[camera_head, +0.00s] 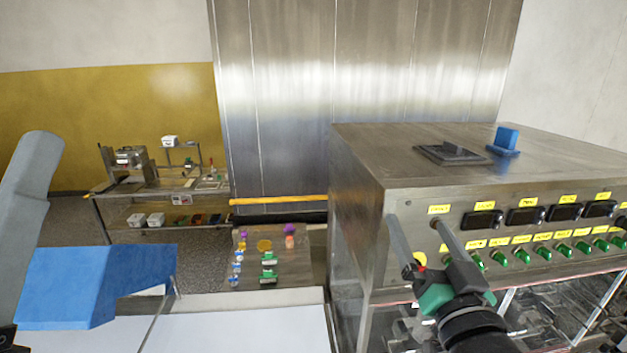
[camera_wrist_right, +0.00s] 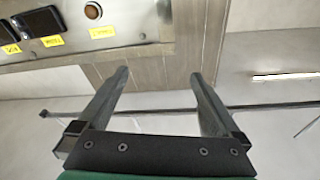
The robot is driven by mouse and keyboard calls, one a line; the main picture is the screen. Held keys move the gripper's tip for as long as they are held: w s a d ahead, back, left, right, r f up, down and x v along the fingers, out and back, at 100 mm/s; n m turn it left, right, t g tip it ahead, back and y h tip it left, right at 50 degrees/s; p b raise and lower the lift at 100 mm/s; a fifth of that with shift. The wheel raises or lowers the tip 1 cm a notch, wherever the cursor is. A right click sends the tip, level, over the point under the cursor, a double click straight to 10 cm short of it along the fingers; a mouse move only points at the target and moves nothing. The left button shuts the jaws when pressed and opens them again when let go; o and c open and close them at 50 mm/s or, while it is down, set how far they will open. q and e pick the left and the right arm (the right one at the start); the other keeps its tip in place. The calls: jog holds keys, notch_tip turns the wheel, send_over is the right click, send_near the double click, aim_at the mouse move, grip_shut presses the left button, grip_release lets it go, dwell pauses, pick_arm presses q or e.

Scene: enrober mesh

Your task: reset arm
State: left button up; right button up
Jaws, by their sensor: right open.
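My right gripper (camera_head: 416,222) is in front of the machine's control panel, its two fingers apart and pointing up and away. Nothing is between the fingers. I cannot tell whether the fingertips touch the panel. My left gripper is not in view.
The steel machine (camera_head: 355,190) fills the right side, with black switches and green knobs on its panel. A small table (camera_head: 300,262) with colored items stands left of it. A steel bench (camera_head: 120,200) stands at the back left. A white surface (camera_head: 240,330) is in front.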

jog(key=s+d+r+n+t+y, duration=0.1)
jog(key=s+r+n+t, duration=0.2)
jog(key=s+r, duration=1.4)
jog(key=s+t, duration=0.2)
jog(key=t, duration=0.2)
jog(key=shift+s+d+r, duration=0.2)
jog(key=shift+s+r, duration=0.05)
jog(key=shift+s, duration=0.1)
